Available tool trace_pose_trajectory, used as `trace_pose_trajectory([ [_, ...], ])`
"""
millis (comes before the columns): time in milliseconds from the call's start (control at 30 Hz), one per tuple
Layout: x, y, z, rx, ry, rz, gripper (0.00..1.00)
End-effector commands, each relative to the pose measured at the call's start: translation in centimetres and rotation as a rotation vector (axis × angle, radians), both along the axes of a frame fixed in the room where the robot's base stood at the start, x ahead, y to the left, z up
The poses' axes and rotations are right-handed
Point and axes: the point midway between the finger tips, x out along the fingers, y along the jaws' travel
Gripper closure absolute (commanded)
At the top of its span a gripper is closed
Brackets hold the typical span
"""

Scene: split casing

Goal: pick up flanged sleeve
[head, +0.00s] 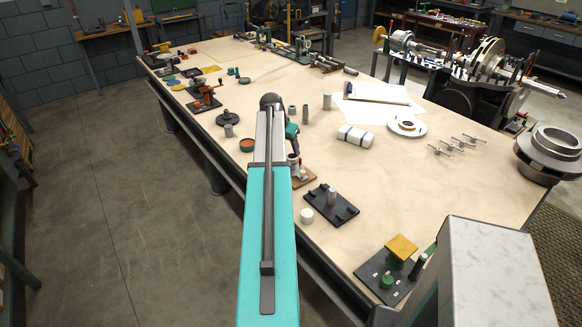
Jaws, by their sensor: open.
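My gripper (294,161) is small in the head view, at the end of my teal arm, low over the table just right of the arm. It is open, and I see nothing clearly held in it. A small brown block (303,178) is just below and right of it. I cannot say for certain which part is the flanged sleeve. A dark round flanged part (228,118) lies left of my arm, with a short grey cylinder (228,131) in front of it. A grey upright cylinder (332,198) stands on a black plate (346,211) to the right of my gripper.
A white short cylinder (307,215) stands beside the black plate. Several upright grey cylinders (327,101) stand behind my gripper. A white roll (355,136), a white ring (407,126) and metal T-shaped parts (452,146) lie to the right. The table's middle right (405,190) is clear.

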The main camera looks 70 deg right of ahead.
Motion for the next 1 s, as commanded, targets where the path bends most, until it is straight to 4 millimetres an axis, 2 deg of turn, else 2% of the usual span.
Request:
trace_pose_trajectory([
  [200, -0.2, -1.0, -2.1, 0.001, 0.001, 0.0, 0.47],
  [400, -0.3, -1.4, -3.3, 0.0, 0.0, 0.0, 0.47],
  [1000, -0.2, -1.7, -4.0, 0.001, 0.0, 0.001, 0.47],
])
